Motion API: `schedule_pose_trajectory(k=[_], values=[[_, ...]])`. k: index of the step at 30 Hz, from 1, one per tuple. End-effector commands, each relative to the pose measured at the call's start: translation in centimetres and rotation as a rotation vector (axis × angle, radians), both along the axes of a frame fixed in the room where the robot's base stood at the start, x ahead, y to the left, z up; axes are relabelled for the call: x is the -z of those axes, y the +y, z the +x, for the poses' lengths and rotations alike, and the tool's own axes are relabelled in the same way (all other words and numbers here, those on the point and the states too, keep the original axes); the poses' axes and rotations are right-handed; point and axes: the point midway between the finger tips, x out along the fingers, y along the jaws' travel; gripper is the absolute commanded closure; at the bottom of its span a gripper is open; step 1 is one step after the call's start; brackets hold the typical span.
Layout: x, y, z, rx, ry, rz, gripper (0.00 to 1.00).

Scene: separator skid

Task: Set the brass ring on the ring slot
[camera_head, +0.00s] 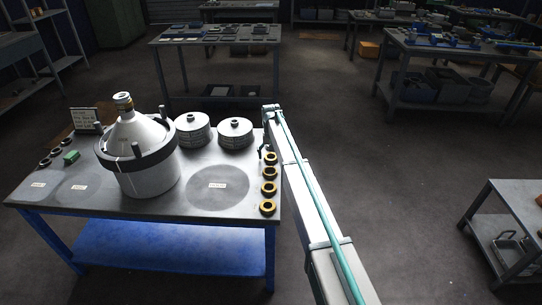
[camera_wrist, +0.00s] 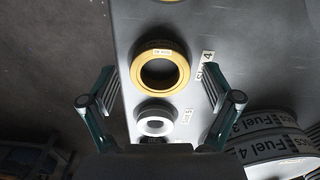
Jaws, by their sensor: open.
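A brass ring (camera_wrist: 181,72) with a dark centre lies on the grey table beside a label that seems to end in 4. My gripper (camera_wrist: 160,88) is open, its two fingers left and right of this ring and apart from it. Nothing is held. A smaller pale ring (camera_wrist: 141,122) lies just below it in the wrist view, beside another label. In the head view, several brass rings (camera_head: 268,207) stand in a row along the table's right edge. My gripper is mostly hidden by the arm there. I cannot make out which mark is the ring slot.
A large grey separator bowl (camera_head: 150,178) stands on the table (camera_head: 130,208), left of a dark round mark (camera_head: 217,196). Two labelled drums (camera_head: 236,134) stand at the back; they show close at right in the wrist view (camera_wrist: 272,148). A green block (camera_head: 71,157) and small dark rings lie left.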

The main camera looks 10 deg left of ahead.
Motion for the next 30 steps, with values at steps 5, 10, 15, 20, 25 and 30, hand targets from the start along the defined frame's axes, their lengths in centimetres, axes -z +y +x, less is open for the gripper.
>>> schedule_pose_trajectory(k=[5, 10, 15, 20, 25, 30], values=[[-1.7, 0.0, 0.0, 0.0, -0.001, 0.0, 0.11], [-4.7, 0.0, 0.0, 0.0, -0.002, 0.0, 0.11], [-8.0, 0.0, 0.1, 0.0, -0.002, 0.0, 0.11], [-10.4, 0.0, 0.0, 0.0, -0.001, 0.0, 0.11], [-11.9, 0.0, 0.0, 0.0, -0.001, 0.0, 0.11], [-12.2, 0.0, 0.0, 0.0, 0.001, 0.0, 0.11]])
